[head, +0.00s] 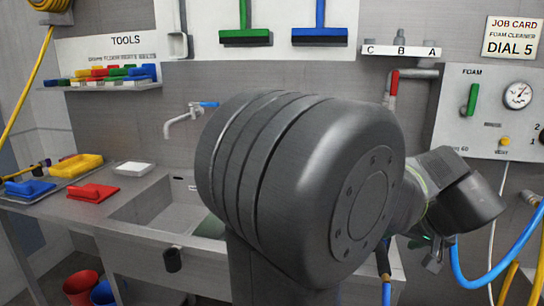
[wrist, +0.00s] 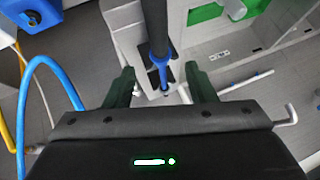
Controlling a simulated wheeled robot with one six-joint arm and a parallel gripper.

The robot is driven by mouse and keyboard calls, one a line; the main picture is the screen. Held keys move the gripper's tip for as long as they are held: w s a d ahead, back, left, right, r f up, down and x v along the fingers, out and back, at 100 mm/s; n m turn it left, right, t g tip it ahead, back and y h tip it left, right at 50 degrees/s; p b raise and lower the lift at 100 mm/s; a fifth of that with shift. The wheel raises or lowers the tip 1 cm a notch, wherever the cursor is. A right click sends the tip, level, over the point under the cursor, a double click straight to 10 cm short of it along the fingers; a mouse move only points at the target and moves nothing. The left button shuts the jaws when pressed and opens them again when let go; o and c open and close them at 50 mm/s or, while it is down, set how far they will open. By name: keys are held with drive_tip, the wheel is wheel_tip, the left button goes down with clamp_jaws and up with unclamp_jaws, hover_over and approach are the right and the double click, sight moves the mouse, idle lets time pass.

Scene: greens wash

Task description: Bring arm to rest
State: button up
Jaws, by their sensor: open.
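My arm fills the middle of the head view, its large dark joint in front of the sink. My gripper (head: 430,258) hangs at the lower right, below the wall panel and partly hidden behind my arm. In the wrist view, my gripper (wrist: 162,78) shows two dark green fingers spread apart. A black and blue lance-like tube (wrist: 158,50) shows in the gap between them; I cannot tell whether it touches either finger. It appears to be the black and blue piece (head: 384,262) left of the gripper in the head view.
A blue hose (head: 480,275) loops close to the gripper's right. The foam panel (head: 470,140) with its gauge is on the wall behind. The sink (head: 160,208) is left of my arm.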

drive_tip(key=x, duration=0.8)
drive_tip(key=shift+w+a+f, duration=0.15)
drive_tip(key=shift+w+f, duration=0.05)
drive_tip(key=shift+f, duration=0.1)
wheel_tip(320, 180, up, 9)
drive_tip(key=p, duration=0.8)
drive_tip(key=shift+r+p, duration=0.2)
drive_tip(key=shift+p, duration=0.65)
drive_tip(key=shift+w+a+f+g, duration=0.15)
drive_tip(key=shift+f+g, duration=0.15)
drive_tip(key=shift+f, duration=0.5)
drive_tip(key=shift+w+a+f+m+h+p, duration=0.1)
drive_tip(key=shift+a+f+m+h+p, duration=0.35)
drive_tip(key=shift+f+h+p, duration=0.3)
drive_tip(key=w+a+g+h+p, duration=0.2)
drive_tip(key=w+a+h+p, duration=0.1)
drive_tip(key=w+a, duration=0.2)
drive_tip(key=shift+w+a+f, duration=0.2)
drive_tip(key=shift+a+f, duration=0.25)
drive_tip(key=shift+a, duration=0.05)
